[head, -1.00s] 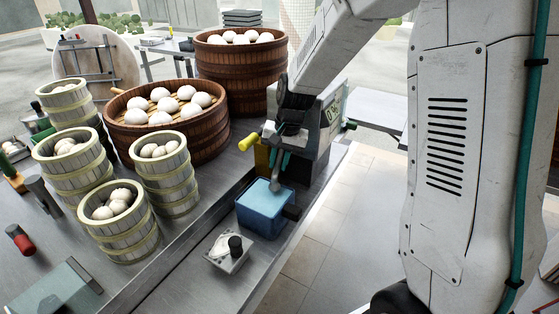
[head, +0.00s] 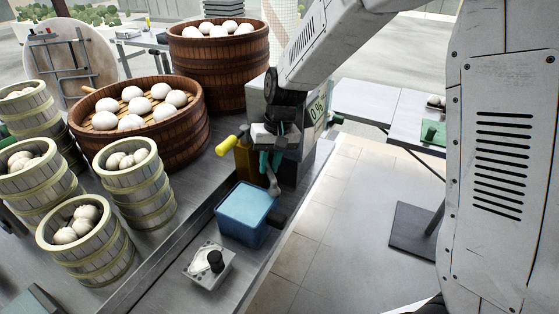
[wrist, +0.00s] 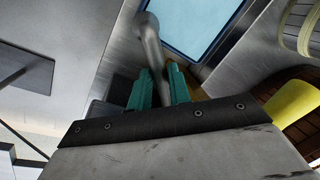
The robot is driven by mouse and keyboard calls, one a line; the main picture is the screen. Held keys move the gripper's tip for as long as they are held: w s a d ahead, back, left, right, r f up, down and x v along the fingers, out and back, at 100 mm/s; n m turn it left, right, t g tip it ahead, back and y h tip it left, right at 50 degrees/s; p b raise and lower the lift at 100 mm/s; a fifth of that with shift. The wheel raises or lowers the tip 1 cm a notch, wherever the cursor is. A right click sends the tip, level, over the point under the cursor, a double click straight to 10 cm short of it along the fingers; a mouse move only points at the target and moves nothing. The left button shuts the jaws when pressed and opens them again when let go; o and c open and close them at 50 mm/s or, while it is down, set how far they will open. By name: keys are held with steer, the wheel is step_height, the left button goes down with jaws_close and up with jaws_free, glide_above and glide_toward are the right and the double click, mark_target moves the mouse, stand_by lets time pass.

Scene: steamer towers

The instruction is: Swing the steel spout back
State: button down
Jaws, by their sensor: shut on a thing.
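The steel spout (wrist: 150,45) runs between the two green fingers of my gripper (wrist: 158,85) in the wrist view, and the gripper is shut on it. In the head view my gripper (head: 270,165) is in front of the grey machine (head: 290,165), and the spout's lower end (head: 274,187) shows just below the fingers. The spout end is near the back right rim of the blue container (head: 246,203), which also shows at the top of the wrist view (wrist: 195,22). The upper part of the spout is hidden by my gripper.
A yellow-tipped handle (head: 226,146) sticks out left of my gripper. A wide wooden steamer (head: 140,125) and several bamboo steamer stacks (head: 85,238) fill the left. Open floor (head: 335,240) lies right of the counter.

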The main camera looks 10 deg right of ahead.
mark_target(267, 171)
steer(key=c, duration=1.3)
jaws_free()
steer(key=shift+r, duration=0.25)
steer(key=r, duration=0.1)
steer(key=s+r, duration=0.1)
steer(key=r, duration=0.1)
steer(key=shift+s+r, duration=0.1)
steer(key=shift+s, duration=0.1)
steer(key=s+d+r, duration=0.1)
steer(key=s+d, duration=0.1)
steer(key=s, duration=1.2)
steer(key=shift+s+d+r, duration=0.15)
steer(key=shift+s+d, duration=0.1)
steer(key=shift+d, duration=0.15)
steer(key=shift+c, duration=0.3)
